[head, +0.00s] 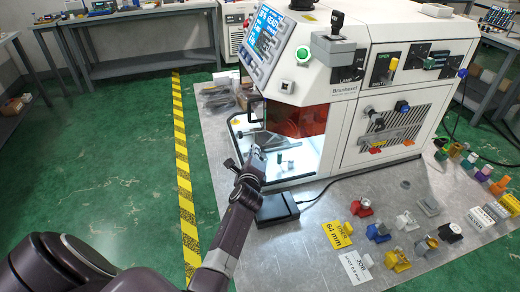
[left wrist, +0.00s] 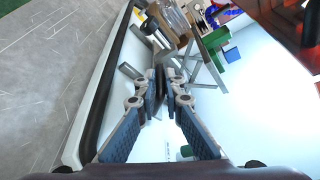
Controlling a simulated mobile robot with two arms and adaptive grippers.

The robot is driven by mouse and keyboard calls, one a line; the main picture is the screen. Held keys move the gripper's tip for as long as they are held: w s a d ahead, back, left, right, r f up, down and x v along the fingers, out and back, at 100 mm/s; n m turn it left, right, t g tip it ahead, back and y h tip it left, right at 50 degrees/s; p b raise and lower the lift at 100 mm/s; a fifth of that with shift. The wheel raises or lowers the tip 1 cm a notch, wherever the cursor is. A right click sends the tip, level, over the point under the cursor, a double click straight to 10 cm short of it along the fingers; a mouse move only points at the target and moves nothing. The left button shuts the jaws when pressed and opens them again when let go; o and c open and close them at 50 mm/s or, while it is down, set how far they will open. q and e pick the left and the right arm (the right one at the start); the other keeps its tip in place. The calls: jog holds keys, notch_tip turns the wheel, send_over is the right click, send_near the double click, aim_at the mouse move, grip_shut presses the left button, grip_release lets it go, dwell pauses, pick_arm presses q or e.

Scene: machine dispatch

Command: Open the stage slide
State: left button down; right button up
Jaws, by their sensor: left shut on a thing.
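The white machine (head: 358,75) has an open, lit bay (head: 308,160) at its lower left, under an orange-red window (head: 297,120). The stage slide (head: 262,138) shows as grey metal plates and bars inside the bay; it also shows in the left wrist view (left wrist: 212,42). My left gripper (head: 257,158) reaches in at the bay's front. In the left wrist view its fingers (left wrist: 164,86) are closed on a thin, dark part, seemingly the slide's handle. The fingers hide most of that part. My right gripper is not in view.
A black box (head: 278,207) with a cable lies in front of the bay. A yellow tag (head: 338,234), a white tag (head: 356,266) and several small coloured parts lie to the right. The bay's pale rim (left wrist: 88,105) runs close beside my left fingers. Green floor at left is clear.

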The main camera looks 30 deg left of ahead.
pick_arm(q)
jog(key=s+a+p, duration=0.1)
jog(key=s+a, duration=0.1)
jog(key=s, duration=0.1)
jog(key=s+a+p, duration=0.1)
jog(key=s+a, duration=0.2)
jog(key=s+a+p, duration=0.1)
jog(key=s+a, duration=0.1)
jog(key=s, duration=0.1)
jog(key=shift+a+p, duration=0.3)
jog(key=shift+a, duration=0.1)
jog(key=shift+s+a, duration=0.5)
jog(key=shift+s, duration=0.15)
jog(key=c, duration=2)
grip_release()
jog(key=shift+c, duration=0.2)
jog(key=shift+d, duration=0.1)
jog(key=v, duration=1.2)
jog(key=shift+r, duration=0.1)
